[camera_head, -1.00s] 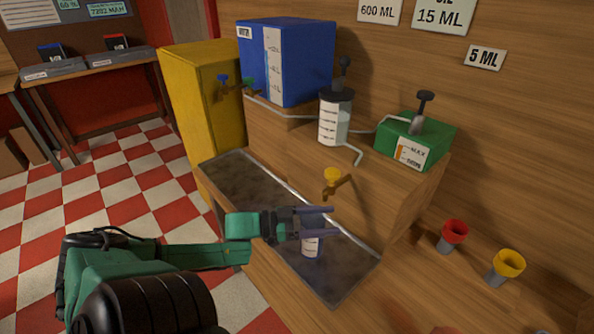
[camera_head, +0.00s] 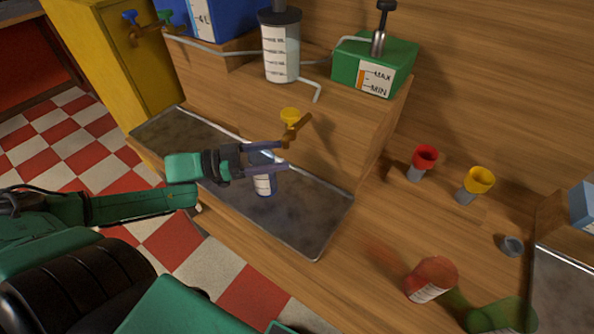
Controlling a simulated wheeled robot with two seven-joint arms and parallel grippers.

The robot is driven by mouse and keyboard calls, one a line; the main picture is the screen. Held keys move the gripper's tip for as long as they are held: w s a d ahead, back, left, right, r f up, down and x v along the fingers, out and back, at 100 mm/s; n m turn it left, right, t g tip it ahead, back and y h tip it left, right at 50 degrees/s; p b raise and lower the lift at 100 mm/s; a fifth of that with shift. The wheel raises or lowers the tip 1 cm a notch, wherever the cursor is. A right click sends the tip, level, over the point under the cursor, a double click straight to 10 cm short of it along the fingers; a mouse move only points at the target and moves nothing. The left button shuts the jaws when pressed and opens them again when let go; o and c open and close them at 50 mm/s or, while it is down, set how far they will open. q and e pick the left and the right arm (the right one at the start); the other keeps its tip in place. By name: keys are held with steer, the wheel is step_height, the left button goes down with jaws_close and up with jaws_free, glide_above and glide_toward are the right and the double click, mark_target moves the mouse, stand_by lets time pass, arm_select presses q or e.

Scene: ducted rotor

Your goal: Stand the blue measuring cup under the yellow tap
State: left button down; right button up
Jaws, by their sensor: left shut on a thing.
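The blue measuring cup (camera_head: 264,186) is between the fingers of my left gripper (camera_head: 284,157), which is shut on it. The cup looks upright, with a white marked label facing me, and its upper part is partly hidden by the fingers. It is over the metal drip tray (camera_head: 312,218); I cannot tell whether its base touches the tray. The yellow tap (camera_head: 290,115), with a brass spout, is on the wooden front just above and right of the cup in the picture. The upper fingertip appears close to the spout. My right gripper is not in view.
A red cup (camera_head: 432,279) and a blurred green object (camera_head: 502,315) are on the counter at lower right. Red (camera_head: 424,161) and yellow (camera_head: 477,185) funnel-topped pieces stand behind them. A pump jar (camera_head: 281,48) and green box (camera_head: 373,65) sit on the ledge above.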

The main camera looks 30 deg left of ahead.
arm_select(q)
steer(key=w+d+f+b, duration=0.3)
steer(key=w+d+f, duration=0.1)
steer(key=shift+d, duration=0.2)
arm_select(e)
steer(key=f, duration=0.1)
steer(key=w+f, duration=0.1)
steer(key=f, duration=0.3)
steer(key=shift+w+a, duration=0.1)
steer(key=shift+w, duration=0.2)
arm_select(q)
steer(key=shift+s+f+b, duration=0.1)
steer(key=shift+f+b, duration=0.05)
steer(key=shift+b, duration=0.3)
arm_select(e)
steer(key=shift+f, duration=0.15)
arm_select(q)
jaws_free()
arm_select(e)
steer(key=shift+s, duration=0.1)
arm_select(q)
steer(key=p+v, duration=0.6)
steer(key=v, duration=0.6)
steer(key=shift+r, duration=0.25)
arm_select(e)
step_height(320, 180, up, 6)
